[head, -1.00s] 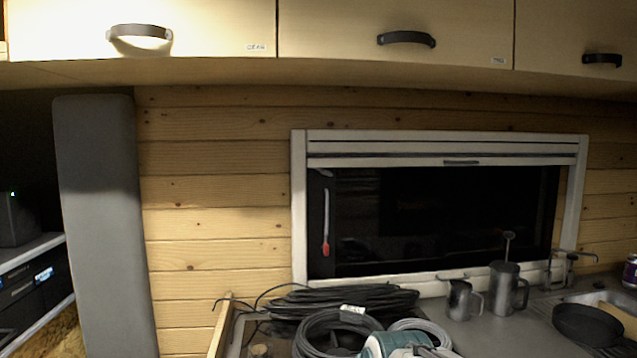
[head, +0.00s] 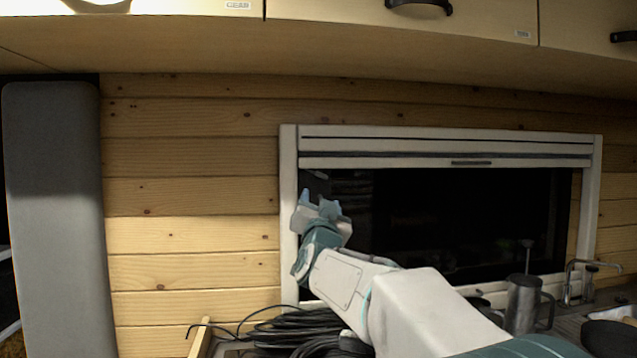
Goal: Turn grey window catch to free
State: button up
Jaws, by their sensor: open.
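The window (head: 460,215) is a dark pane in a pale frame (head: 289,215) on the plank wall. My gripper (head: 316,203) is at the left side of the pane, close to the left frame post, with its pale blue fingers pointing up and apart. The grey window catch, a slim upright lever with a red tip in the earlier head view, is now hidden behind my gripper and wrist. I cannot tell whether the fingers touch it or stand around it. Nothing shows held in the fingers.
Cupboards with dark handles (head: 418,8) overhang the window. Below my arm, coiled black cable (head: 290,332) lies on the counter. A metal mug (head: 524,303) and a tap (head: 570,282) stand at right. A grey upright panel (head: 55,215) is at left.

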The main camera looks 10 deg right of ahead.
aim_at(320, 181)
jog(key=p+x, duration=0.3)
jog(key=x, duration=0.9)
jog(key=shift+d+f, duration=0.1)
jog(key=shift+f, duration=0.05)
